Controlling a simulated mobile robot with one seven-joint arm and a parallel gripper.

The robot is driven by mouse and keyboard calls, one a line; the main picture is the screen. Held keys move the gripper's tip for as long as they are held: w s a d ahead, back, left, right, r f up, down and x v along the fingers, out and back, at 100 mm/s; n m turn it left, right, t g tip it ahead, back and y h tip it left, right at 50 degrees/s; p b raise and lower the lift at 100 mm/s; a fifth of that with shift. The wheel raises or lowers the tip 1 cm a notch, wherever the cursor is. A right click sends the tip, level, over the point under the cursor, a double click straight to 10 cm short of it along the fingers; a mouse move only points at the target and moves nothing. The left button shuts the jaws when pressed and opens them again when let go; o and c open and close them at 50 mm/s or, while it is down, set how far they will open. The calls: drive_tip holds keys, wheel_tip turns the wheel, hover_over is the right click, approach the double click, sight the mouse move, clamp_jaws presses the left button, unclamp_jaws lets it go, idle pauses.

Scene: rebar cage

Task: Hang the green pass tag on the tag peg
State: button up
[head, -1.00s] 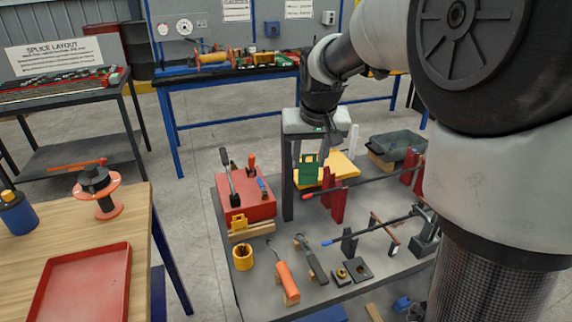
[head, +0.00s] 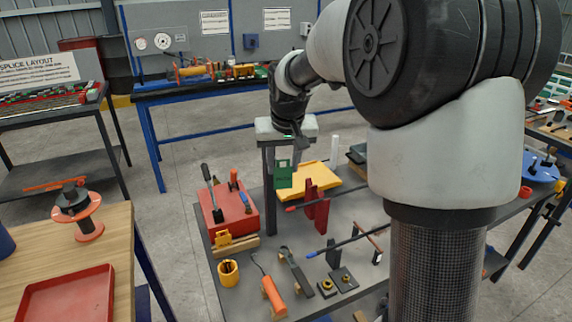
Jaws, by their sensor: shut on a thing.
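The green pass tag (head: 285,174) hangs below my gripper (head: 287,155), upright, with its flat face toward the camera. My gripper is shut on the tag, but the grip itself is small and partly hidden. A dark upright post (head: 270,190) stands on the grey bench just left of the tag and may carry the tag peg. I cannot make out the peg. Whether the tag touches the post is unclear.
A red box (head: 228,208) with upright tools stands left of the post. A yellow tray (head: 318,180) lies behind the tag. Red upright plates (head: 318,212) hold a bar to the right. Hand tools lie at the bench front.

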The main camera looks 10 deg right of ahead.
drive_tip(key=shift+w+a+p, duration=0.2)
drive_tip(key=shift+w+p, duration=0.1)
drive_tip(key=shift+w, duration=0.6)
drive_tip(key=shift+w+a+p, duration=0.15)
drive_tip(key=shift+w+p, duration=0.15)
drive_tip(key=shift+w, duration=0.6)
drive_tip(key=shift+w+a+f, duration=0.15)
drive_tip(key=shift+w+f, duration=0.45)
drive_tip(key=o, duration=1.1)
drive_tip(key=shift+r, duration=0.1)
drive_tip(key=d+v, duration=0.1)
drive_tip(key=v, duration=1.5)
drive_tip(key=s+r+p, duration=0.4)
drive_tip(key=s, duration=1.1)
drive_tip(key=s+f+t+p, duration=0.1)
drive_tip(key=s+f, duration=0.4)
drive_tip(key=s, duration=0.9)
drive_tip(key=shift+f+n+p, duration=0.2)
drive_tip(key=shift+n+p, duration=0.2)
drive_tip(key=shift+p, duration=0.3)
